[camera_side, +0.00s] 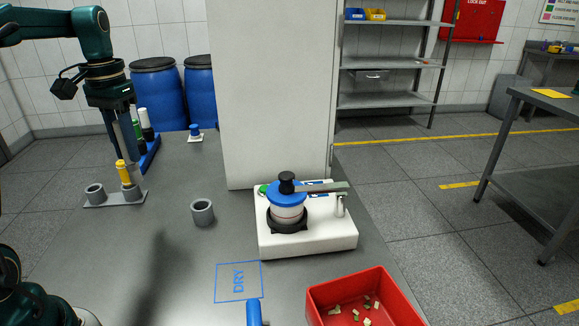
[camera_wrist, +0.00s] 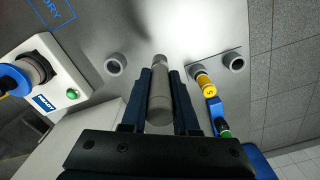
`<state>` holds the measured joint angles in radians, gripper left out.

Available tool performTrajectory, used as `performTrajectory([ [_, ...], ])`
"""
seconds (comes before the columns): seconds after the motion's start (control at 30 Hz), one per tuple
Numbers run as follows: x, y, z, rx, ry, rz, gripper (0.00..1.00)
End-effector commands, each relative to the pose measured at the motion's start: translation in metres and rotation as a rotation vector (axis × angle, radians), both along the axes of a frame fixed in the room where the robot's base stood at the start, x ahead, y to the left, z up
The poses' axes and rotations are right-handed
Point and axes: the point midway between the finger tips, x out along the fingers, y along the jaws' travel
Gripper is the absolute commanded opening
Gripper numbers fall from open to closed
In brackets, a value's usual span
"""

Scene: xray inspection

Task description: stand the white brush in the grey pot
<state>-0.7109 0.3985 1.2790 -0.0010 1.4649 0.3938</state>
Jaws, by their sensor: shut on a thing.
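My gripper (camera_side: 124,155) is at the left of the bench, pointing down. In the wrist view it (camera_wrist: 160,88) is shut on a pale grey-white cylinder with a narrower rounded end, which looks like the white brush (camera_wrist: 160,105). In the side view the fingers mostly hide it. A grey pot (camera_side: 202,212) stands alone on the bench, to the right of the gripper; its mouth looks empty. It also shows in the wrist view (camera_wrist: 115,63), left of the held brush and apart from it.
A grey plate (camera_side: 112,201) carries two grey cups; one holds a yellow item (camera_side: 123,172). A blue rack (camera_side: 150,155) with green- and white-topped items stands behind. A white machine (camera_side: 330,240), a tall white cabinet (camera_side: 270,90) and a red bin (camera_side: 395,290) are at right.

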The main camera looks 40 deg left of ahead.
Motion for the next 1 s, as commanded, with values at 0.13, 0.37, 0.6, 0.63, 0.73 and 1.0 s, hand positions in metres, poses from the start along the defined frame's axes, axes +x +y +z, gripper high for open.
performTrajectory([
  [0.13,0.005,-0.005,-0.004,-0.001,0.002,-0.005,0.00],
  [0.37,0.037,-0.039,-0.032,-0.002,0.006,-0.011,0.00],
  [0.6,0.071,-0.072,-0.061,0.000,0.002,-0.007,0.00],
  [0.63,0.074,-0.075,-0.063,0.000,0.002,-0.006,0.00],
  [0.73,0.081,-0.081,-0.068,0.001,0.000,-0.004,0.00],
  [1.0,0.082,-0.083,-0.095,0.001,0.004,0.000,0.00],
])
